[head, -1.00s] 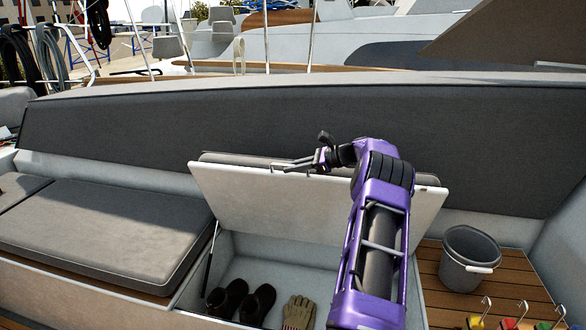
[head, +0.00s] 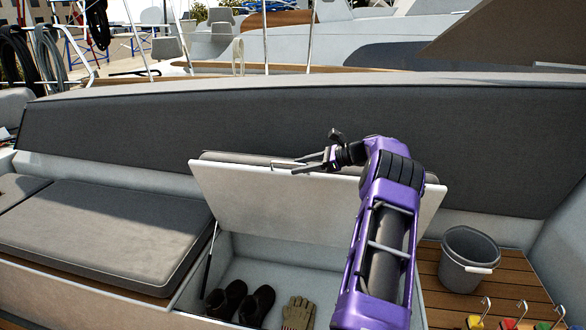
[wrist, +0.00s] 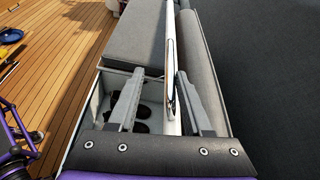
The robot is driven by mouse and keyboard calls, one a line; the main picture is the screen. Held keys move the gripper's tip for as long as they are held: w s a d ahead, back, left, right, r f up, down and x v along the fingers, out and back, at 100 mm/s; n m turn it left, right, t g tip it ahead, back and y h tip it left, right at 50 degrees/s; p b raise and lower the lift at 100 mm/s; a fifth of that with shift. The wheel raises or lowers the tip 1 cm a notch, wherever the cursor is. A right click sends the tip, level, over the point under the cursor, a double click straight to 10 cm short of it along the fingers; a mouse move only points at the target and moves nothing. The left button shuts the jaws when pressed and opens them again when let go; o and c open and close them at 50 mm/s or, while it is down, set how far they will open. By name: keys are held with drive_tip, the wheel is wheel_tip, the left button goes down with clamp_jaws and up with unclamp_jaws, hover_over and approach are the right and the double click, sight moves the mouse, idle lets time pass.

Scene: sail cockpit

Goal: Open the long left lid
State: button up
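A long white lid (head: 300,200) with a grey cushion on its back stands raised and tilted, its locker open below. In the wrist view the lid (wrist: 171,50) shows edge-on between the two fingers. My gripper (head: 284,167) is at the lid's upper edge, and in the wrist view my gripper (wrist: 160,74) is open, one finger on each side of the lid. I cannot tell whether either finger touches it. My arm hides part of the lid's right side.
Dark shoes (head: 240,302) and a glove (head: 298,312) lie in the open locker. A closed cushioned seat (head: 105,232) is to the left. A grey bucket (head: 463,268) stands on the slatted wood to the right, near coloured hooked items (head: 510,322). A dark backrest (head: 300,125) runs behind.

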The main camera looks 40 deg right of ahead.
drive_tip(key=v, duration=1.4)
drive_tip(key=shift+s, duration=0.1)
